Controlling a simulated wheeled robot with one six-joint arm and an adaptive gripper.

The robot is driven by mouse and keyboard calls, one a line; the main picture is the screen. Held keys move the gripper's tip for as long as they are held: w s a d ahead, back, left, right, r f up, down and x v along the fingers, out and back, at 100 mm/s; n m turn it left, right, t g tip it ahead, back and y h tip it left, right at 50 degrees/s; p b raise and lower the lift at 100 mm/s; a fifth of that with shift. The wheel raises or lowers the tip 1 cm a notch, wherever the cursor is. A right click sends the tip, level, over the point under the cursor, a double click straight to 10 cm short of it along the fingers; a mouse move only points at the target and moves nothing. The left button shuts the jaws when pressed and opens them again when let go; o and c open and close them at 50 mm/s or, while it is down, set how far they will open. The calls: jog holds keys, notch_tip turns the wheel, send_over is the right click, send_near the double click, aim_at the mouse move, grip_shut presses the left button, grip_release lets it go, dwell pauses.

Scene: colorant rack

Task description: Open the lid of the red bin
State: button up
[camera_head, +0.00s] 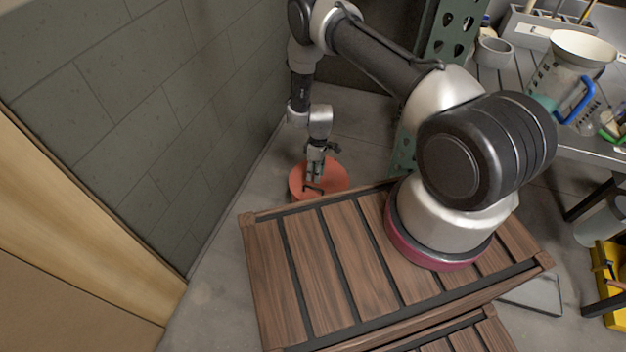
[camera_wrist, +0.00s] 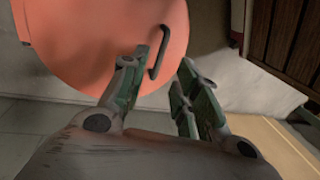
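The red bin (camera_head: 334,171) stands on the floor by the grey block wall, beyond the wooden slatted platform. Its round lid fills the upper left of the wrist view (camera_wrist: 85,45) and looks closed. A dark bar handle (camera_wrist: 159,52) is on the lid; it also shows in the head view (camera_head: 314,189). My gripper (camera_head: 314,180) is over the lid, pointing down. In the wrist view my gripper (camera_wrist: 165,75) has its fingers apart, with the handle just beyond and partly between the tips. I cannot tell whether a finger touches it.
My arm's wooden slatted platform (camera_head: 300,270) lies close in front of the bin. The grey block wall (camera_head: 150,120) is on the left. A metal table (camera_head: 590,150) with a jug (camera_head: 570,75) and other items stands at the right. Bare floor (camera_head: 215,280) runs along the wall.

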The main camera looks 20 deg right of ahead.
send_over(314, 192)
notch_tip(314, 192, down, 6)
jog(key=shift+r, duration=0.15)
grip_shut()
